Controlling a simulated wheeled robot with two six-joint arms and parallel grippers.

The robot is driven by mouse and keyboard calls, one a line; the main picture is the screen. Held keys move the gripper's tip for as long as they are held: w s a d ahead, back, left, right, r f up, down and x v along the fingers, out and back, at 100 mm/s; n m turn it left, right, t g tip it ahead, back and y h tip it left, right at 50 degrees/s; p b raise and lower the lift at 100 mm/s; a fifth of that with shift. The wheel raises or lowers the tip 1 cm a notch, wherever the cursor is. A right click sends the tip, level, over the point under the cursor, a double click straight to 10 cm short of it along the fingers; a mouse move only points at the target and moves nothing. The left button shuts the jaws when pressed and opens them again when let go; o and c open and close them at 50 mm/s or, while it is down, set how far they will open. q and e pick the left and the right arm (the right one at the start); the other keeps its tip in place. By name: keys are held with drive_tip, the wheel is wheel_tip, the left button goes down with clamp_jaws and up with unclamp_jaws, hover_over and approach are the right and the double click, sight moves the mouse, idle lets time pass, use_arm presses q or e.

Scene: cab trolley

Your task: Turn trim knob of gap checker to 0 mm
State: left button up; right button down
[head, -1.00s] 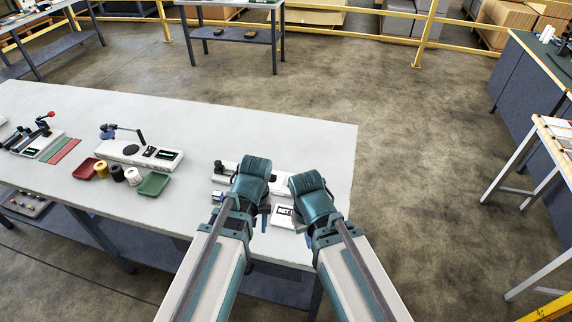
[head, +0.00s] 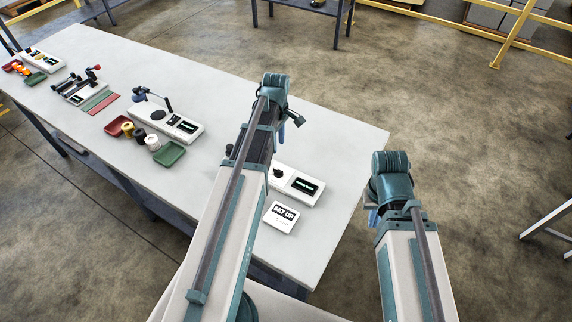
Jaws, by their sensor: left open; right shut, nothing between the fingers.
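The gap checker seems to be the long white unit (head: 297,190) near the table's front right edge. It has a small black knob (head: 278,173) and a dark display (head: 306,186) with greenish text too small to read. I cannot tell which is the trim knob. My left gripper (head: 292,121) is open above the table, behind the unit and apart from it. My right gripper (head: 372,216), mostly hidden by its wrist, is shut and empty, right of the table edge.
A white "SET UP" card (head: 282,216) stands in front of the unit. To the left are another white device (head: 167,124), red (head: 116,126) and green (head: 171,154) trays, and spools between them. The table (head: 335,150) is bare at its right end.

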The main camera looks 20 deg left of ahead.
sight(278, 170)
use_arm(q)
drive_tip(key=shift+s+f, duration=0.1)
drive_tip(key=shift+f, duration=0.05)
wheel_tip(278, 170, down, 14)
drive_tip(key=b, duration=1.3)
drive_tip(key=shift+r+b, duration=0.2)
drive_tip(key=shift+b, duration=0.2)
clamp_jaws()
